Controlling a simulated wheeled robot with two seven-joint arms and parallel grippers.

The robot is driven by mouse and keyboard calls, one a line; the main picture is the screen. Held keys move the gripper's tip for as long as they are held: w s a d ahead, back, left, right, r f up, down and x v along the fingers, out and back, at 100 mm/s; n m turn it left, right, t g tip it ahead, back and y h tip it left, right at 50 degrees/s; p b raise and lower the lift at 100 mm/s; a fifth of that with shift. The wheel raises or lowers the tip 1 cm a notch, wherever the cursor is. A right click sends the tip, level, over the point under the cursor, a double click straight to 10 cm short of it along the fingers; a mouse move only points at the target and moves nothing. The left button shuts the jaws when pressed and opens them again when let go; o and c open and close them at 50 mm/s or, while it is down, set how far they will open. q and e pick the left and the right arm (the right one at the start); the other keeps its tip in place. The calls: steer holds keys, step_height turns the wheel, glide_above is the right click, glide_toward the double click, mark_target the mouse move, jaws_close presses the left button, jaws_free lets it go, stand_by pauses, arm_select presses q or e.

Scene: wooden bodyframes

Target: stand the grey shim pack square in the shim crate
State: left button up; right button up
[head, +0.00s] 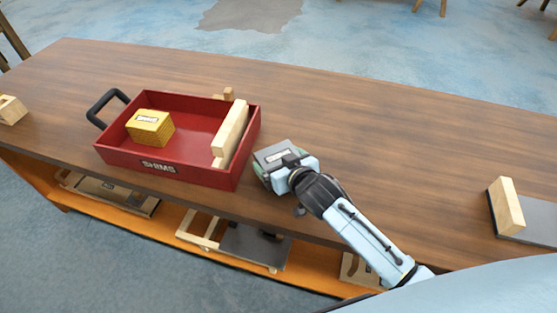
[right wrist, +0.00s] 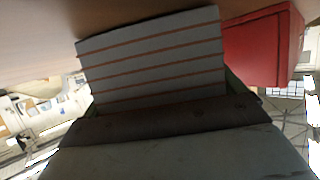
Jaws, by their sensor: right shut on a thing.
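The grey shim pack (head: 278,154) is in my right gripper (head: 275,168), just right of the shim crate in the head view. The right wrist view shows the pack (right wrist: 155,60) close up, grey with thin orange-brown lines, between the fingers. The red shim crate (head: 165,168), marked SHIMS, stands on the bench with a black handle at its left. It also shows in the right wrist view (right wrist: 262,48). A yellow shim pack (head: 150,127) sits in its left part. A pale wooden bar (head: 230,132) stands along its right side. My left gripper is not in view.
The wooden bench top (head: 370,130) is clear behind and right of my right gripper. A wooden block on a grey plate (head: 507,206) is at the far right. A wooden piece (head: 11,109) lies at the far left. Several items lie on the shelf below.

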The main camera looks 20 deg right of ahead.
steer(key=shift+f, duration=0.1)
steer(key=o, duration=0.8)
